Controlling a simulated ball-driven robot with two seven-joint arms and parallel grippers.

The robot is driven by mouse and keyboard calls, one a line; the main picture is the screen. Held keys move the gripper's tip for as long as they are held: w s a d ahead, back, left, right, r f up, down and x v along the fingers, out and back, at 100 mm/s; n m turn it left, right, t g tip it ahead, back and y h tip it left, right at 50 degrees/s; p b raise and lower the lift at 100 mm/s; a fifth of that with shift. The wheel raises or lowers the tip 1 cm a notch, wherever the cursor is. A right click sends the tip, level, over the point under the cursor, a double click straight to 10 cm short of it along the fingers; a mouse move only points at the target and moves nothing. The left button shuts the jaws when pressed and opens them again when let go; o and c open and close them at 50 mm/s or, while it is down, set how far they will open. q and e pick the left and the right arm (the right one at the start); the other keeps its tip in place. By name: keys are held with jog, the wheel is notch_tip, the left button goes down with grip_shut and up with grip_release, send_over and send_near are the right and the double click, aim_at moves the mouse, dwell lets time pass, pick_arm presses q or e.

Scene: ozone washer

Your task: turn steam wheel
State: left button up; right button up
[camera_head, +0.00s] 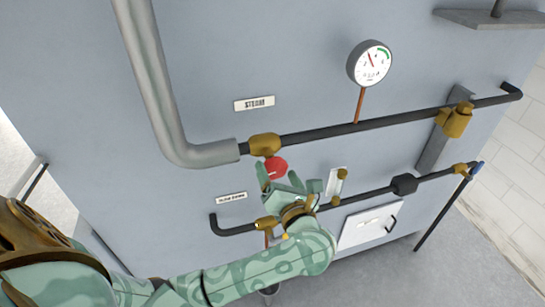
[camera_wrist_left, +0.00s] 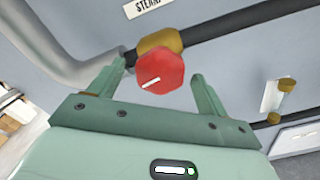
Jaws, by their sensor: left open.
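The red steam wheel (camera_head: 277,167) sits just below a brass valve body (camera_head: 264,144) on the upper dark pipe, under the STEAM label (camera_head: 254,103). In the left wrist view the wheel (camera_wrist_left: 161,74) is an octagonal red knob with a white line across its face. My left gripper (camera_head: 281,181) is open, with its fingers partly covering the wheel's lower edge in the head view. In the left wrist view the two fingers of the gripper (camera_wrist_left: 158,82) stand apart on either side of the wheel, with gaps showing to both. My right gripper is not in view.
A thick grey pipe (camera_head: 156,80) bends into the valve from the left. A pressure gauge (camera_head: 370,64) stands above the upper pipe. A lower dark pipe (camera_head: 365,196) runs beneath, behind my left arm. A white panel (camera_head: 368,225) is at the lower right.

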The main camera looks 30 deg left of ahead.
aim_at(271, 161)
pick_arm(q)
jog(key=x, duration=0.5)
jog(key=shift+w, duration=0.1)
jog(key=c, duration=1)
jog(key=shift+f+n+b, duration=0.15)
jog(key=shift+n+b, duration=0.25)
jog(key=shift+b, duration=0.1)
jog(key=n+b, duration=0.9)
jog(key=b, duration=0.5)
jog(key=shift+f+n, duration=0.15)
jog(key=shift+n, duration=0.25)
jog(key=shift+a+r+n+b, duration=0.1)
jog(key=shift+r+n+b, duration=0.15)
jog(key=shift+n+b, duration=1.05)
